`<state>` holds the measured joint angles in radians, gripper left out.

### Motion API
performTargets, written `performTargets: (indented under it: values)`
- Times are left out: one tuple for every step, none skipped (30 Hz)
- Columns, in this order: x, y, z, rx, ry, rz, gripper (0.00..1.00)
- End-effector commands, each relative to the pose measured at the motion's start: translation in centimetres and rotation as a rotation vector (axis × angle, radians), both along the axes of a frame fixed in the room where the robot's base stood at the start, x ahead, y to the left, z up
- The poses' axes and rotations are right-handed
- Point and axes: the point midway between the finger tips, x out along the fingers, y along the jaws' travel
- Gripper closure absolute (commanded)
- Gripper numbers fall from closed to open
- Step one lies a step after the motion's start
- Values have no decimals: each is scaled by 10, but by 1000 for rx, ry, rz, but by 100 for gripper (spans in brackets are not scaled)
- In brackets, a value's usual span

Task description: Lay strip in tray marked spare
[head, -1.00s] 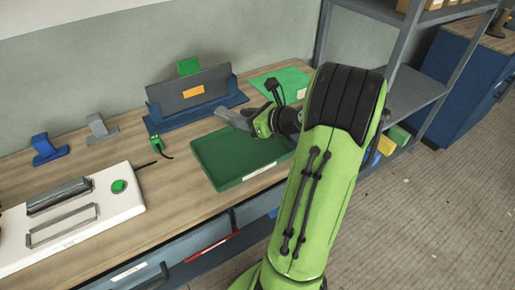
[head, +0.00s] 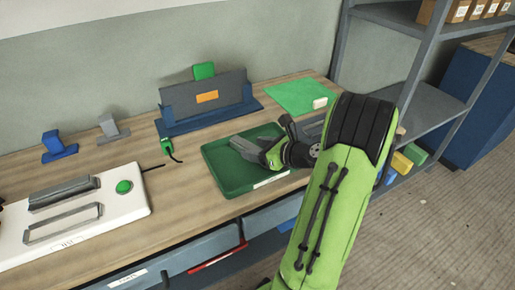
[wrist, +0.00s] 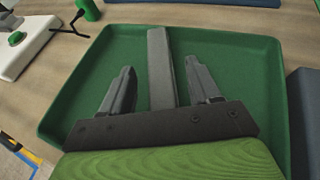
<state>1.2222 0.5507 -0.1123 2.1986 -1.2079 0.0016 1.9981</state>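A grey strip (wrist: 160,60) shows in the wrist view, lying lengthwise inside the green tray (wrist: 70,100). My gripper (head: 248,148) is low over the tray, which also shows in the head view (head: 226,176). In the wrist view its two dark fingers stand either side of the strip, with green visible between each finger and the strip, so it is open. The strip's near end is hidden under my gripper. I cannot tell whether its far end touches the tray's rim. A white label (head: 271,179) is on the tray's front; its writing is too small to read.
A blue holder (head: 200,120) with a grey plate stands behind the tray. A green mat (head: 300,97) lies at the back right. A white device (head: 75,222) with a green button is at the left. Blue (head: 58,148) and grey (head: 110,128) stands are behind it.

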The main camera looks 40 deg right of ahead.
Motion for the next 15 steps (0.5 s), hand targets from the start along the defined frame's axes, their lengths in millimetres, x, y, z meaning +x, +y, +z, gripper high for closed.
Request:
performTargets:
  values:
    - [0,0,0,0,0,0,39]
    - [0,0,0,0,0,0,39]
    - [0,0,0,0,0,0,39]
    - [0,0,0,0,0,0,39]
    - [0,0,0,0,0,0,39]
    - [0,0,2,-1,0,0,39]
    - [0,0,4,-2,0,1,39]
    - [-3,-1,5,0,1,-2,39]
    - [-9,-2,8,1,1,-5,39]
    - [-15,-3,11,2,1,-5,39]
    - [-22,-4,14,3,1,-7,39]
    - [-31,-5,19,2,0,-7,39]
    - [-39,-6,22,1,1,-9,39]
    - [-47,-7,26,1,1,-9,39]
    - [-58,-8,31,2,0,-9,39]
